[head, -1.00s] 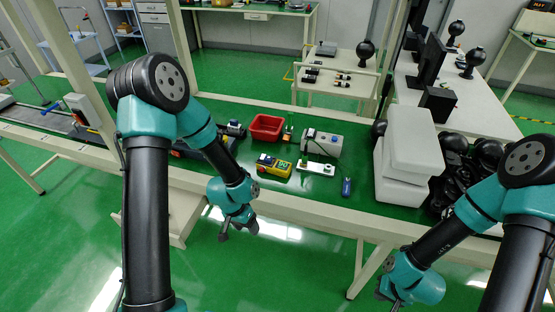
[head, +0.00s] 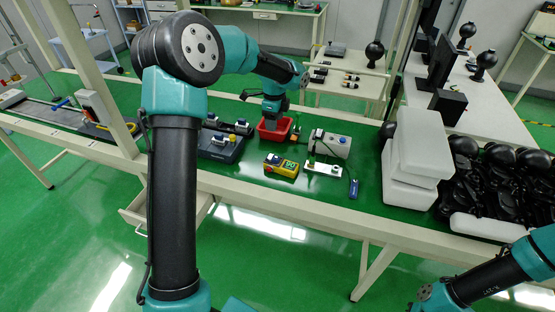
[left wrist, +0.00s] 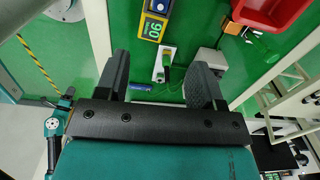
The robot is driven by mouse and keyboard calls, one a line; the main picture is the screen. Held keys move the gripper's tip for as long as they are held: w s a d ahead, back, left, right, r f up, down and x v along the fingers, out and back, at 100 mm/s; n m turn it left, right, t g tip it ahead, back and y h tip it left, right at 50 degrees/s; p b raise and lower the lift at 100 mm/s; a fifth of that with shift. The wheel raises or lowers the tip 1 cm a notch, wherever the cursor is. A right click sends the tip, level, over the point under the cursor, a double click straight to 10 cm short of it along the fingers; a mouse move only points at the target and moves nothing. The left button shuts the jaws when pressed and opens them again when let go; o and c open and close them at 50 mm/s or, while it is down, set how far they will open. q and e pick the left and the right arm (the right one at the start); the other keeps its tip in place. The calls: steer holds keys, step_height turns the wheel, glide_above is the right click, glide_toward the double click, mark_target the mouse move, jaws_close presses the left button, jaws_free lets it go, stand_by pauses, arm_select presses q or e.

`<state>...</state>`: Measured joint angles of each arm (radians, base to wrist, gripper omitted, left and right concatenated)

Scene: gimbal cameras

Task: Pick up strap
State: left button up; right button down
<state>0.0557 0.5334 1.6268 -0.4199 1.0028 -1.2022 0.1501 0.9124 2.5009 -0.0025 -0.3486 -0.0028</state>
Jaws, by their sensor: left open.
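I cannot tell for sure which item is the strap. Candidates are a small blue item (head: 354,188) on the green bench and a heap of black items (head: 490,185) at the right. The blue item also shows in the left wrist view (left wrist: 141,87), between my fingers in the picture. My left gripper (head: 272,112) appears over the red bin in the head view; its fingertips are hard to make out there. In the left wrist view my left gripper (left wrist: 160,80) is open, with nothing between its fingers. My right gripper is out of frame, below the bottom right.
Bare green bench surface shows along the front.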

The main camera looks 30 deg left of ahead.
arm_select(q)
steer(key=shift+f, duration=0.1)
glide_above(275, 158)
step_height(275, 158, down, 12)
steer(key=shift+f, duration=0.1)
stand_by(0.5)
steer(key=shift+f, duration=2.6)
steer(key=shift+f, duration=0.1)
steer(key=shift+c, duration=0.2)
steer(key=c, duration=1)
